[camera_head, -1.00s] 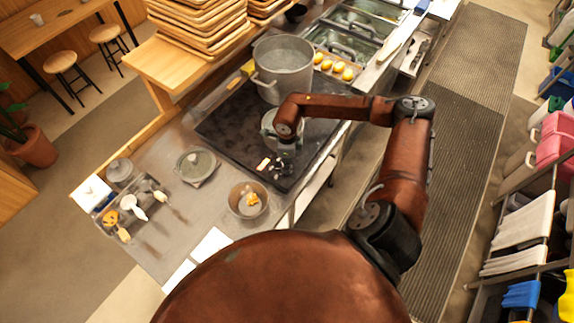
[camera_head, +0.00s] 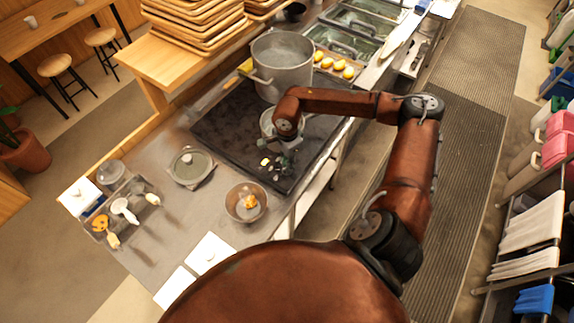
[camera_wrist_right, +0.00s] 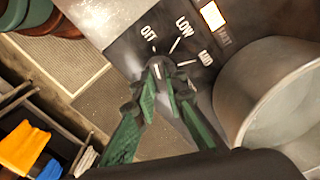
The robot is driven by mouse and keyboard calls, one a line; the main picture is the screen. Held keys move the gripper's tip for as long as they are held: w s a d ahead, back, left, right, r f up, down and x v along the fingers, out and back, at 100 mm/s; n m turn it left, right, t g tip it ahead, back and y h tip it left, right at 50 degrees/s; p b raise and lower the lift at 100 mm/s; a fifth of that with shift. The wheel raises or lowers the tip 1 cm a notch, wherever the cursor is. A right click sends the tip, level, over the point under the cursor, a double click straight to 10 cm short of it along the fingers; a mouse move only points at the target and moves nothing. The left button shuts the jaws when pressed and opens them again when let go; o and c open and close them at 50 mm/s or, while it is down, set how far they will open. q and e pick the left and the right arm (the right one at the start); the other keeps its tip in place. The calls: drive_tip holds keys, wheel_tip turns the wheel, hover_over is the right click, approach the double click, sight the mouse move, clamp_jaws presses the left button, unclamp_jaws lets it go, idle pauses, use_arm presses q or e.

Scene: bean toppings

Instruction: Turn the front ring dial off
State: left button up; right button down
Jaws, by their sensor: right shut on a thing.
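The front ring dial (camera_wrist_right: 157,66) is a dark round knob on the black cooktop's control panel, with white marks reading OFF, LOW and a third word. A small white line shows on the dial; I cannot tell exactly which mark it points to. My right gripper (camera_wrist_right: 161,88), with green fingers, is shut on the dial, one finger on each side. My left gripper is not in view.
A lit indicator (camera_wrist_right: 213,15) is beside the dial. A metal saucepan (camera_wrist_right: 285,105) stands close to the gripper. A large pot (camera_head: 283,68) stands farther back on the cooktop (camera_head: 222,127). A bowl (camera_head: 246,203) and a round lidded dish (camera_head: 190,166) sit on the counter.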

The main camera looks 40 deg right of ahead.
idle(0.5)
drive_tip(key=c, duration=2)
unclamp_jaws()
drive_tip(key=shift+o, duration=0.2)
drive_tip(key=shift+r, duration=0.15)
wheel_tip(320, 180, up, 12)
drive_tip(key=shift+a+f, duration=0.1)
drive_tip(key=shift+f, duration=0.1)
